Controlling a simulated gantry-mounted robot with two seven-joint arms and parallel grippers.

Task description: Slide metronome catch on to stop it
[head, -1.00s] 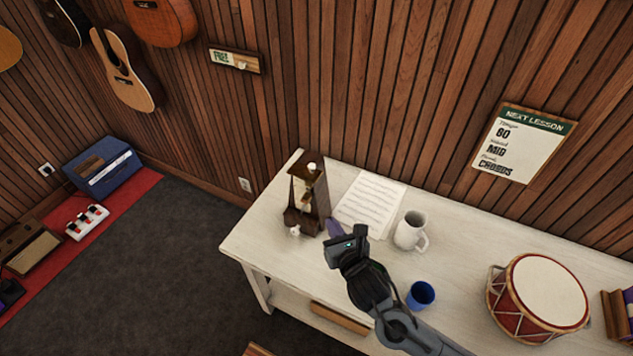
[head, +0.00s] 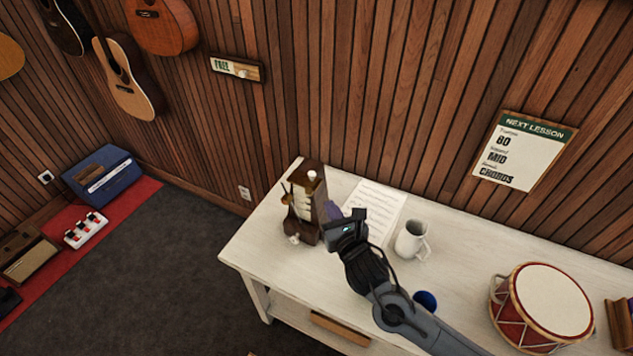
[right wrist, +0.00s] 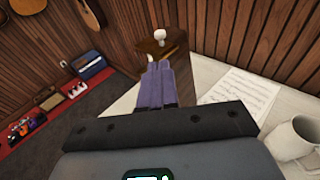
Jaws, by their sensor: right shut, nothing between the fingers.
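The metronome (head: 309,208) is a dark wooden, tapering box standing upright at the left end of the white table. A white knob (head: 312,174) sits on its top and another small white piece (head: 294,239) is low on its front. Its pendulum (head: 288,195) leans left. My right gripper (head: 332,209) is shut and empty, its purple fingers beside the metronome's right side; I cannot tell whether they touch it. In the right wrist view the fingers (right wrist: 160,66) point at the metronome (right wrist: 153,47), covering much of it. My left gripper is out of view.
Sheet music (head: 371,205) lies behind my right gripper. A white mug (head: 410,239), a blue cup (head: 425,300), partly hidden by my arm, and a red drum (head: 541,305) stand farther right on the table (head: 262,240). The table's left edge is close to the metronome.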

